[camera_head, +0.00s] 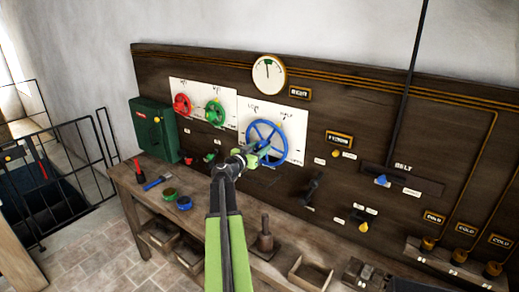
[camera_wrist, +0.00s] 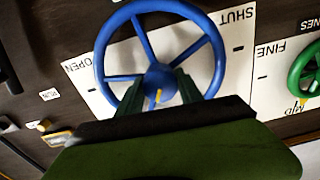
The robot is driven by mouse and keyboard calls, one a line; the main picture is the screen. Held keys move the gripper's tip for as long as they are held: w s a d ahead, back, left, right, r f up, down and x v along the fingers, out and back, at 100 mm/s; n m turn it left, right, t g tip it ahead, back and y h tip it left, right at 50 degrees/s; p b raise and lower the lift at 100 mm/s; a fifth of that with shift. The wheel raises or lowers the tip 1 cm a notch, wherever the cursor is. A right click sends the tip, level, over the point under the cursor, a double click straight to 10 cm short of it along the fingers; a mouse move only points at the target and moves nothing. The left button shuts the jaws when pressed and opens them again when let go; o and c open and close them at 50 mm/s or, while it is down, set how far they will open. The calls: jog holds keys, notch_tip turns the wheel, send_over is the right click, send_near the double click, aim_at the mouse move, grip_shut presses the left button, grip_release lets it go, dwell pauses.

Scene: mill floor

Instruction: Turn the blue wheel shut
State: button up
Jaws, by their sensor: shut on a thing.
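The blue wheel (camera_head: 286,146) is a spoked handwheel on a white plate on the dark wooden panel. It fills the top of the wrist view (camera_wrist: 160,77), where the plate's lettering is upside down: OPEN at left, SHUT at right. A yellow mark shows just below the hub there. My gripper (camera_head: 254,153) is at the wheel's lower left in the head view. In the wrist view its two dark green fingers (camera_wrist: 158,92) reach to near the hub, shut on the wheel. The exact contact is hidden behind my gripper's body.
A red wheel (camera_head: 182,104) and a green wheel (camera_head: 214,112) are left of the blue one. A round gauge (camera_head: 268,74) hangs above. A wooden bench (camera_head: 128,184) with tools runs below the panel. A dark railing (camera_head: 78,123) is at far left.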

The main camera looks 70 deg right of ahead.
jog(key=shift+w, duration=0.1)
jog(key=shift+c, duration=1)
jog(key=shift+a, duration=0.1)
jog(key=shift+r+n, duration=0.1)
jog(key=shift+n, duration=0.2)
jog(key=n, duration=0.4)
jog(key=shift+n, duration=0.3)
jog(key=n, duration=0.6)
jog(key=shift+w, duration=0.1)
jog(key=n, duration=0.6)
jog(key=shift+n, duration=0.3)
jog(key=n, duration=0.6)
